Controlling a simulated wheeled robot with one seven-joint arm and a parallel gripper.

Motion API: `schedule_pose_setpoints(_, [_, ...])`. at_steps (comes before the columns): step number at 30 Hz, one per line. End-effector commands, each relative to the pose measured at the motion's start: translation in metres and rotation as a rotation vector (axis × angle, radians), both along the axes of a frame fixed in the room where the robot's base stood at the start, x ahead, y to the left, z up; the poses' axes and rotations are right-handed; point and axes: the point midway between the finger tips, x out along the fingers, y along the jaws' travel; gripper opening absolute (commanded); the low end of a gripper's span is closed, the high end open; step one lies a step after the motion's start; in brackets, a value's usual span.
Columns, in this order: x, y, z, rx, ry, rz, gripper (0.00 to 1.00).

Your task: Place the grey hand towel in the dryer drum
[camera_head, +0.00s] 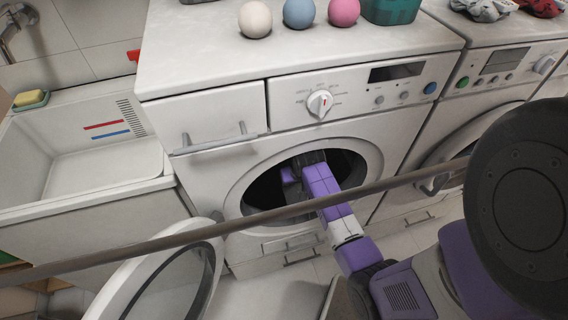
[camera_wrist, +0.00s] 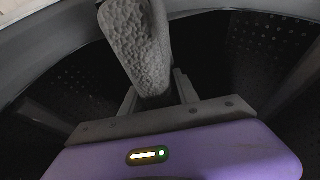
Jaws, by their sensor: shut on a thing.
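The grey hand towel (camera_wrist: 137,45) shows in the wrist view as a bunched, bumpy-textured strip between the fingers of my gripper (camera_wrist: 157,95). My gripper is shut on it. Dark perforated drum walls (camera_wrist: 270,40) surround them on both sides, with a pale curved rim at the upper left. In the head view my arm reaches through the round opening of the white dryer (camera_head: 372,150), whose drum (camera_head: 262,195) is dark inside. My gripper and the towel are hard to make out there. The dryer's round door (camera_head: 150,280) stands open at the lower left.
A long brown bar (camera_head: 130,247) crosses the foreground. A white sink (camera_head: 90,170) stands at left and a second machine (camera_head: 505,110) at right. White, blue and pink balls (camera_head: 299,12) and a green container (camera_head: 390,10) sit on top of the dryer.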

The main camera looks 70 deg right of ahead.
Motion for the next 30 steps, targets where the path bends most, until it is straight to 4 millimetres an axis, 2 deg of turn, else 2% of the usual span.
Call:
schedule_pose_setpoints(1, [0.009, -0.012, -0.006, -0.004, -0.003, 0.0, 0.0])
schedule_pose_setpoints(3, [0.019, -0.024, -0.006, -0.005, -0.002, 0.001, 0.0])
schedule_pose_setpoints(9, [0.042, -0.051, -0.005, -0.003, -0.002, 0.001, 0.0])
schedule_pose_setpoints(18, [0.056, -0.065, -0.002, -0.001, -0.002, 0.0, 0.0])
schedule_pose_setpoints(26, [0.08, -0.094, -0.005, -0.003, -0.001, 0.001, 0.0])
schedule_pose_setpoints(30, [0.077, -0.091, -0.015, -0.001, -0.001, 0.0, 0.0])
